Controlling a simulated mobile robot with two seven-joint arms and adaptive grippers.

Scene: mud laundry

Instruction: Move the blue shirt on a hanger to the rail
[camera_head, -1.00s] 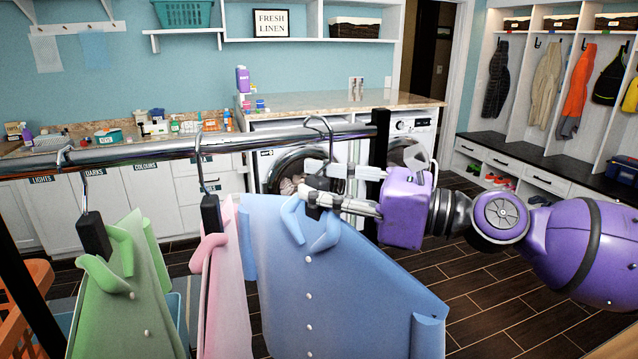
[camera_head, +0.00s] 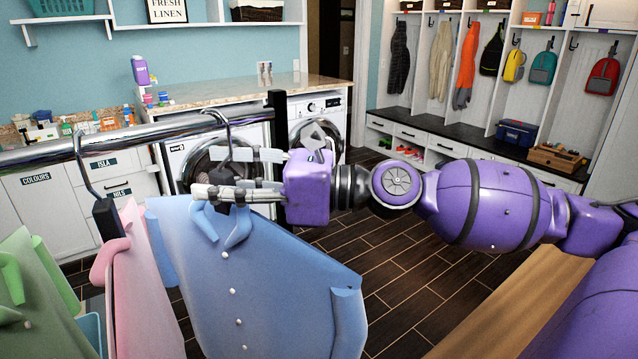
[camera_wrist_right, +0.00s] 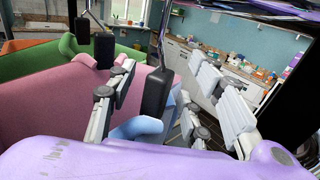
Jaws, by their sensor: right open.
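The blue shirt (camera_head: 265,275) hangs from a hanger whose hook goes over the metal rail (camera_head: 140,134). It hangs to the right of a pink shirt (camera_head: 140,295). My right gripper (camera_head: 217,173) reaches in from the right at the hanger's neck, just above the shirt's collar. In the right wrist view, the black hanger neck (camera_wrist_right: 157,92) stands between the spread fingers, and a bit of blue shirt (camera_wrist_right: 142,128) shows below it. The fingers are open. They partly hide the neck in the head view. My left gripper is out of view.
A green shirt (camera_head: 30,285) hangs further left on the rail. A black upright post (camera_head: 278,135) stands at the rail's right end. Washing machines (camera_head: 318,122) and cabinets line the back. Cubbies with hanging coats (camera_head: 466,70) stand at the right. Floor (camera_head: 400,265) shows right of the shirt.

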